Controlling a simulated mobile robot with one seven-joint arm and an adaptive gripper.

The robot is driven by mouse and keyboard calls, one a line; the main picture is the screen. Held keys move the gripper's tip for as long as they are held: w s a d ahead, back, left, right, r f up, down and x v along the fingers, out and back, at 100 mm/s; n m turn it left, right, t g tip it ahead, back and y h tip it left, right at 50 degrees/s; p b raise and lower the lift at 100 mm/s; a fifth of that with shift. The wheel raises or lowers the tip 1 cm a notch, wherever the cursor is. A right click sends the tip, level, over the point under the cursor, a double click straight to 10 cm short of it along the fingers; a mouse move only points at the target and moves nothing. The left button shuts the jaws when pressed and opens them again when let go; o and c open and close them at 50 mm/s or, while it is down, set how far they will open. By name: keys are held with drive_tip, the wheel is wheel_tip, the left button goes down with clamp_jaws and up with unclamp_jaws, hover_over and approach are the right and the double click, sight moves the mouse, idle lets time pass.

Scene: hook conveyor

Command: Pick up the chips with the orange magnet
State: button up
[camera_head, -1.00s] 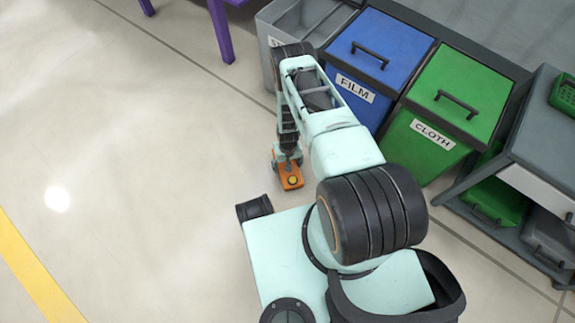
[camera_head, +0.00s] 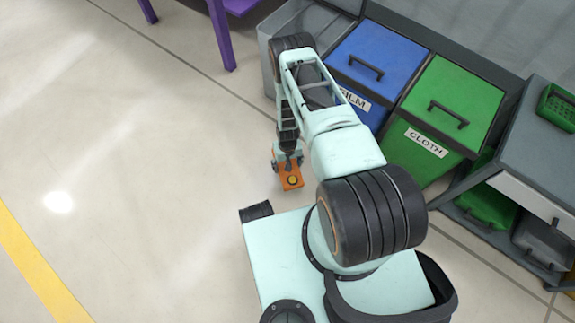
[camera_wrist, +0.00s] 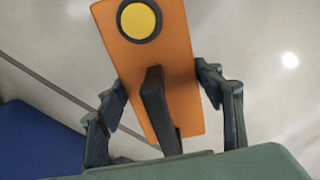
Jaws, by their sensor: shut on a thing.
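The orange magnet (camera_head: 289,184) is a flat orange block with a round yellow button, and it hangs below my arm over the pale floor. In the wrist view the magnet (camera_wrist: 175,56) shows its yellow button and a dark upright handle. My gripper (camera_head: 287,160) is shut on the magnet; in the wrist view its dark fingers (camera_wrist: 162,82) stand on either side of the handle. I see no chips in either view; the underside of the magnet is hidden.
A blue FILM bin (camera_head: 375,48) and a green CLOTH bin (camera_head: 460,85) stand right of the magnet, with a grey bin (camera_head: 275,68) behind my arm. A grey shelf unit (camera_head: 520,150) is at the right. Purple legs (camera_head: 219,35) stand at the top. Floor (camera_head: 140,180) at left is clear.

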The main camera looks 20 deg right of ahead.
drive_tip(key=shift+w+r+p, duration=0.1)
drive_tip(key=shift+r+p, duration=1.1)
drive_tip(key=shift+r, duration=0.8)
drive_tip(key=shift+r, duration=0.1)
